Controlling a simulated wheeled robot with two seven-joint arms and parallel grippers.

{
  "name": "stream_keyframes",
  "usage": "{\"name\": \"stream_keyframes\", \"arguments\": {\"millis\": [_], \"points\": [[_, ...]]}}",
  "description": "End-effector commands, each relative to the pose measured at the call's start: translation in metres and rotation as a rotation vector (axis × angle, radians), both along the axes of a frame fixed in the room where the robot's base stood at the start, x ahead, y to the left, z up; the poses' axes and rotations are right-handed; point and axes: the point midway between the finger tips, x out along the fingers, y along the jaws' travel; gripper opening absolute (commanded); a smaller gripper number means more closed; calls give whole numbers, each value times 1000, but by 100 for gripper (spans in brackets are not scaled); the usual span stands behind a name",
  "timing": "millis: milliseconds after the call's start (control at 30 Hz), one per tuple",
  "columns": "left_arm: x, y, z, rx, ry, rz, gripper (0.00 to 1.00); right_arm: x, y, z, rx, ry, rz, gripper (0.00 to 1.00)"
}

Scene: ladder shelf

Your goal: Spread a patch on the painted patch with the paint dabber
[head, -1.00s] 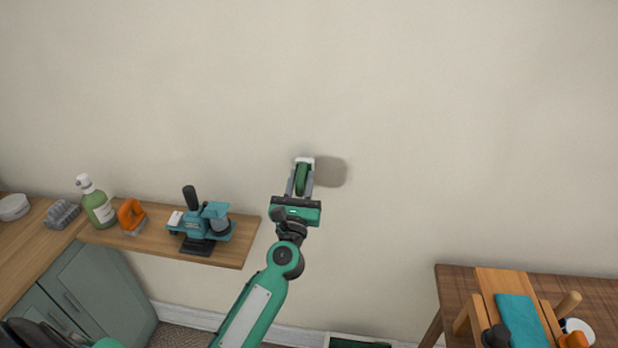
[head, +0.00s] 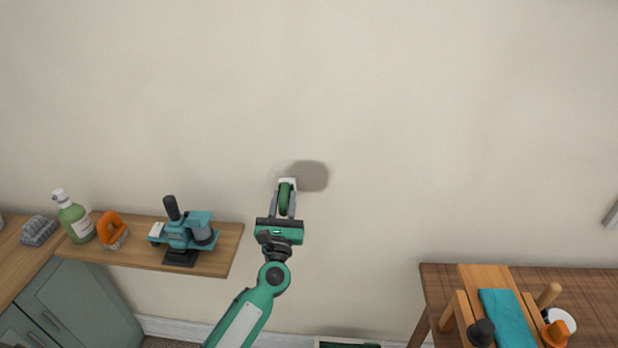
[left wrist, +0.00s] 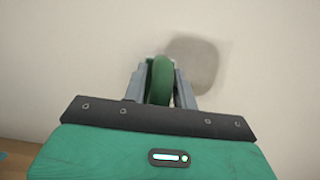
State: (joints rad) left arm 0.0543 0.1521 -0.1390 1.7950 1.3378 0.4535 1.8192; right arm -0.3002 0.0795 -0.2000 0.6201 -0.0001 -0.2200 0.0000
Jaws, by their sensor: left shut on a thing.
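The painted patch is a rounded grey-brown area (head: 310,176) on the cream wall; it also shows in the left wrist view (left wrist: 191,62). My left gripper (head: 286,200) is shut on the paint dabber, which has a green handle (head: 285,198) and a white head (head: 288,183). The dabber's head is at the lower left edge of the patch in the head view. I cannot tell whether it touches the wall. In the left wrist view the green handle (left wrist: 160,80) stands between the two grey fingers, and the head is hardly visible. My right gripper is not in view.
A wooden shelf (head: 225,262) at left holds a teal machine (head: 188,235), an orange-handled brush (head: 112,228) and a green bottle (head: 74,218). A brown table (head: 590,290) at right holds a wooden stand with a teal cloth (head: 508,318). The wall around the patch is clear.

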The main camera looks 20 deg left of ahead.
Motion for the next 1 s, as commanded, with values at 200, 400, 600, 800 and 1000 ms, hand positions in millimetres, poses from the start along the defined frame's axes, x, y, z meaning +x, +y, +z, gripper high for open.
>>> {"name": "stream_keyframes", "arguments": {"millis": [200,400,600,800,1000], "points": [[0,0,1,0,0,0,0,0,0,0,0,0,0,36],[13,4,1,0,-1,0,0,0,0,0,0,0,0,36],[13,4,1,0,0,0,0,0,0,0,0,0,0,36],[15,4,0,0,-1,0,0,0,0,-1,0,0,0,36],[17,5,1,0,-1,0,0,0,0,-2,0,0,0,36]]}}
